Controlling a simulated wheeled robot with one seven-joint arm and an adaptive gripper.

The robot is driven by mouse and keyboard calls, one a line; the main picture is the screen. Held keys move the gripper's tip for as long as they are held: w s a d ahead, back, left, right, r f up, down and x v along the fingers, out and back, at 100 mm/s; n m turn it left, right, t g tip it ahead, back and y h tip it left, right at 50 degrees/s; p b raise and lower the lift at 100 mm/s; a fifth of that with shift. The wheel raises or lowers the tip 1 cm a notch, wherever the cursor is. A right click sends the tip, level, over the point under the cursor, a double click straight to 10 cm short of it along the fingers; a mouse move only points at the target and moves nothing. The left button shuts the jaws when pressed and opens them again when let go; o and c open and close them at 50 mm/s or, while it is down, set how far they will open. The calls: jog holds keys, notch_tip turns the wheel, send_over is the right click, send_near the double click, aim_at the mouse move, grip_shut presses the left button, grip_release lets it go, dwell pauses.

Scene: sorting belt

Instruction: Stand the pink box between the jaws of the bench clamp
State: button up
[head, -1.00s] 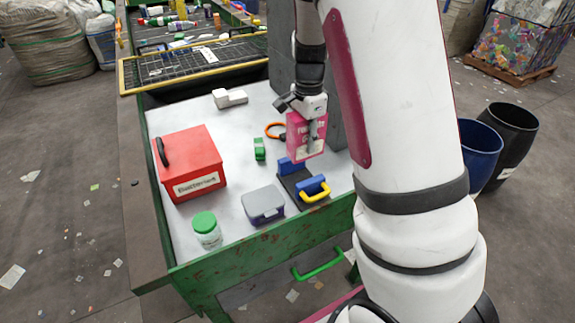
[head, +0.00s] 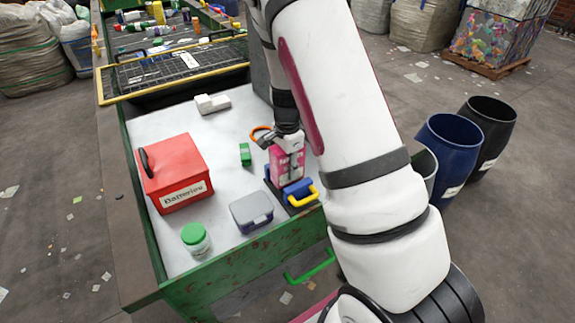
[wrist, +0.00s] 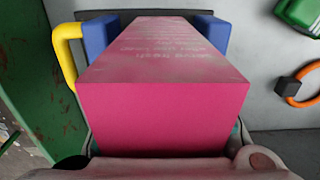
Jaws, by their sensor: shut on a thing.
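The pink box (head: 283,166) is upright in my gripper (head: 289,146), which is shut on it near its top. In the head view its lower end is at the bench clamp, behind the front blue jaw (head: 298,187) and yellow handle (head: 304,198). In the wrist view the pink box (wrist: 160,105) fills the middle, with one blue jaw (wrist: 98,36) on its left and the other (wrist: 213,33) on its right. The box's foot is hidden, so I cannot tell whether it rests on the clamp's base.
A grey-lidded container (head: 251,210) stands just left of the clamp. A green object (head: 245,154) and an orange ring (head: 259,133) lie behind it. A red batteries box (head: 176,172) and a green-lidded jar (head: 195,239) stand further left on the white table (head: 221,141).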

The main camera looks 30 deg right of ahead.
jog(key=shift+f+b, duration=0.3)
jog(key=shift+f, duration=0.3)
jog(key=o, duration=0.5)
jog(key=shift+r, duration=0.1)
notch_tip(320, 180, up, 13)
jog(key=shift+r, duration=0.1)
jog(key=s+a+r+n+t+y, duration=0.1)
jog(key=s+a+r+n, duration=0.4)
jog(key=r, duration=0.2)
jog(key=s+a+r+n+t, duration=0.2)
jog(key=s+a+r+n, duration=0.25)
jog(key=r, duration=0.25)
jog(key=s+a+r+n+t, duration=0.1)
jog(key=s+a+r+n, duration=0.1)
jog(key=s+n, duration=0.2)
jog(key=s+a+r+n+t+h, duration=0.1)
jog(key=s+n, duration=0.3)
jog(key=s, duration=0.5)
jog(key=shift+a+r, duration=0.45)
